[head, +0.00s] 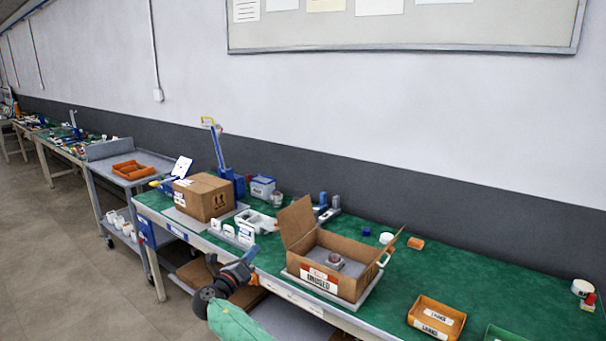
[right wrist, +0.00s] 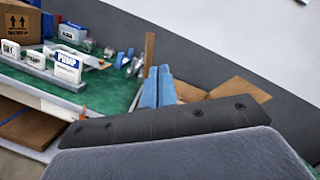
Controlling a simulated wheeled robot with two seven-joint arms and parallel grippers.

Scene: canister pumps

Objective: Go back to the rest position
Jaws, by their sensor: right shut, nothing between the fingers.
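My right gripper (head: 251,254) is at the front edge of the green-topped workbench (head: 480,293), left of the open carton. Its light blue fingers also show in the right wrist view (right wrist: 158,88); they are together with nothing between them. The open cardboard carton (head: 346,287) stands on the bench with flaps up and a red and white label. A small round grey and white part (head: 335,261) sits inside it. My left gripper is not in view.
A closed carton (head: 204,198) stands further left on the bench, with white labelled holders (head: 230,232) in front of it. Orange (head: 437,317) and green (head: 503,334) trays lie at the right. A grey cart (head: 128,178) stands beyond the bench's left end. The floor at left is clear.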

